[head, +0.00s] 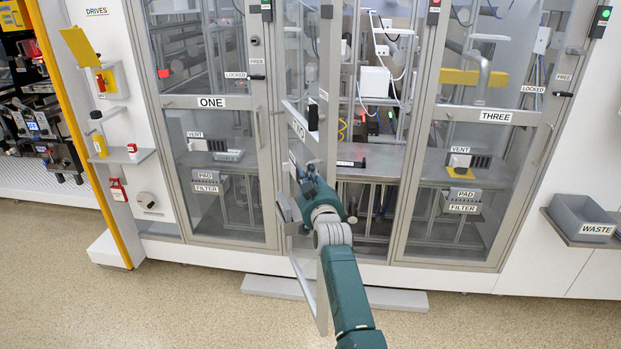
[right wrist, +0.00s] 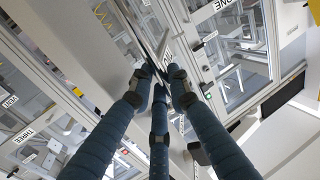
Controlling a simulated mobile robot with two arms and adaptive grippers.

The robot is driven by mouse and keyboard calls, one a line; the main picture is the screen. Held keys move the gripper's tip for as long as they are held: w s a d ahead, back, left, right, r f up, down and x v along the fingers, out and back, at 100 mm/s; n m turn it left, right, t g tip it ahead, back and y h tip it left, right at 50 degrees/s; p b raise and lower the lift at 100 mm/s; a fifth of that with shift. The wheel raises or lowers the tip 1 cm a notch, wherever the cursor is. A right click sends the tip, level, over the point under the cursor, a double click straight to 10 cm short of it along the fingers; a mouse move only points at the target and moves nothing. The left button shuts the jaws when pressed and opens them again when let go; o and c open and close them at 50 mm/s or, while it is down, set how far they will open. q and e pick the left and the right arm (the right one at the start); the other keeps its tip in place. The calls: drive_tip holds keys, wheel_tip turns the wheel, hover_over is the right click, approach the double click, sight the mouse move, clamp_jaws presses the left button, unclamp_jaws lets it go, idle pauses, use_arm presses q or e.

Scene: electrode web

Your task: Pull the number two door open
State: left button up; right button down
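The number two door (head: 321,170) stands swung out from the cabinet, seen nearly edge-on in the head view. Part of its label TWO (head: 299,129) shows, and the bay behind it is partly uncovered. My right gripper (head: 306,182) is at the front of this door, about halfway down. The exact finger contact is partly hidden. My left gripper is in neither view.
Closed doors ONE (head: 211,102) and THREE (head: 496,116) flank the opening. A low grey step (head: 272,288) lies on the floor below. A grey waste bin (head: 583,217) sits on a shelf at the right. The floor in front is clear.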

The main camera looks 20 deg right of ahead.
drive_tip(key=c, duration=1.8)
unclamp_jaws()
drive_tip(key=shift+o, duration=0.3)
drive_tip(key=shift+w, duration=0.1)
drive_tip(key=s+a, duration=0.1)
drive_tip(key=s, duration=0.6)
drive_tip(key=shift+s, duration=0.2)
drive_tip(key=shift+f, duration=0.1)
drive_tip(key=shift+c, duration=0.5)
